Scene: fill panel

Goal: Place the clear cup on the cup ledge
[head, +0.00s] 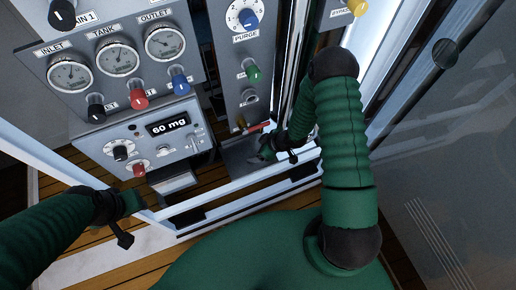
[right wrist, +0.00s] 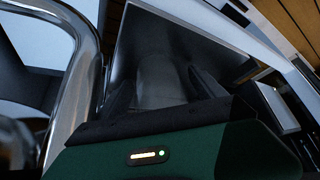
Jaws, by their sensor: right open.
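The clear cup (right wrist: 162,78) shows faintly as a pale rounded shape between the two dark fingers of my right gripper (right wrist: 160,88) in the right wrist view. It stands over the grey cup ledge (right wrist: 205,38); its base is hidden, so contact is unclear. In the head view my right gripper (head: 272,147) is low at the ledge (head: 236,157), under the narrow purge panel. Its jaws are open around the cup, which is hard to make out there. My left gripper (head: 128,205) is at the lower left, away from the ledge; its finger gap is unclear.
A gauge panel (head: 118,62) with knobs and a "60 mg" display (head: 169,126) stands at the left. A red-handled lever (head: 258,128) is just above the ledge. A metal rail (head: 240,182) crosses in front. A curved metal tube (right wrist: 80,80) is close beside my right gripper.

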